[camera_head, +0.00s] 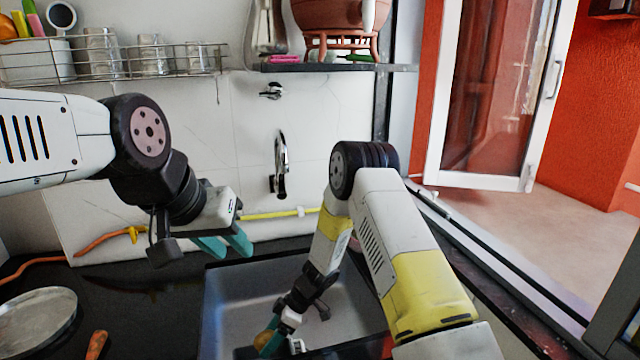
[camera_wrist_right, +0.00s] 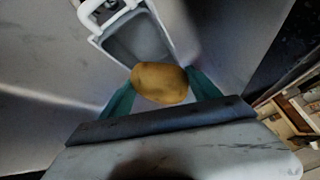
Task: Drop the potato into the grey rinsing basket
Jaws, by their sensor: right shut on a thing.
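The tan potato (camera_wrist_right: 160,83) is between the teal fingers of my right gripper (camera_wrist_right: 160,92) in the right wrist view. The gripper is shut on it. In the head view, my right gripper (camera_head: 280,343) is low in the sink, and part of the potato (camera_head: 262,338) shows at its fingers. The grey rinsing basket (camera_wrist_right: 138,40) with a white handle appears beyond the potato in the wrist view, partly hidden by it. I cannot tell the height between them. My left gripper (camera_head: 224,246) is empty, its teal fingers apart, above the sink's back left edge.
The grey sink (camera_head: 235,295) is set in a dark counter. A tap (camera_head: 281,165) is on the wall behind. A round metal pan (camera_head: 38,318) and an orange-handled thing (camera_head: 97,344) lie at left. A wire rack (camera_head: 150,62) with glasses hangs above.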

